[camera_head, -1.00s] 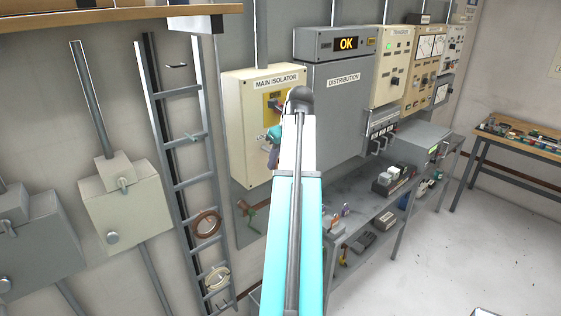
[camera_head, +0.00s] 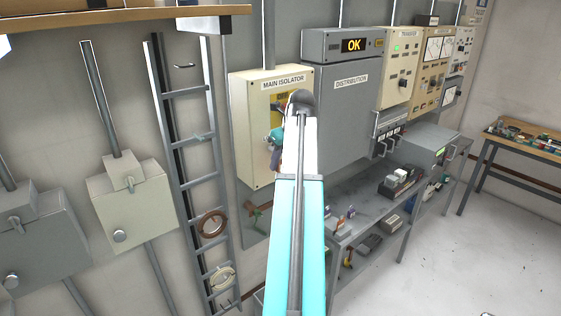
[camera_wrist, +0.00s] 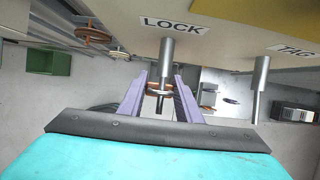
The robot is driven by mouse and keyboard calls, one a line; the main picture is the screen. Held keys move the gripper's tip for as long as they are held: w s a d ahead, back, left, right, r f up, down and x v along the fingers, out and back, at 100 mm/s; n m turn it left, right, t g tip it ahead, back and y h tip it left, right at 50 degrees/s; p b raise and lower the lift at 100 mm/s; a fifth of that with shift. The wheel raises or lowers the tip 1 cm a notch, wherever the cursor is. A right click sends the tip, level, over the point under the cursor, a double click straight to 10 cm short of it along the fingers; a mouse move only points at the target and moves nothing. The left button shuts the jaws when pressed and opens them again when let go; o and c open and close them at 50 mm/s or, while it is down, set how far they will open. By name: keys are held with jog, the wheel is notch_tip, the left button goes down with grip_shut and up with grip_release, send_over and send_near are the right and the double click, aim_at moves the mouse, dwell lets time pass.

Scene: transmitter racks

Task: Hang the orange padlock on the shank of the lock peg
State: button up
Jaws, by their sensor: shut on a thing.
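The lock peg (camera_wrist: 167,55) is a grey cylinder standing out from the panel under the LOCK label in the wrist view. Its thinner end reaches down between my gripper's lavender fingers (camera_wrist: 160,100). A small orange part, the orange padlock (camera_wrist: 154,87), shows between the fingers behind the peg, mostly hidden. My gripper is shut on it. I cannot tell whether its shackle is around the peg or only lined up with it. In the head view my gripper (camera_head: 275,136) is at the main isolator (camera_head: 262,165), partly hidden by my arm.
The tag peg (camera_wrist: 260,90) stands to the right of the lock peg in the wrist view. The distribution cabinet (camera_head: 345,130) is to the right of the isolator. A grey bench (camera_head: 365,203) with small items stands below. A cable ladder (camera_head: 187,137) is to the left.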

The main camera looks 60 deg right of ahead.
dwell(0.3)
jog(key=o, duration=1.2)
jog(key=shift+s, duration=0.1)
jog(key=shift+b+v, duration=2.4)
jog(key=shift+v, duration=4.45)
jog(key=shift+r, duration=0.1)
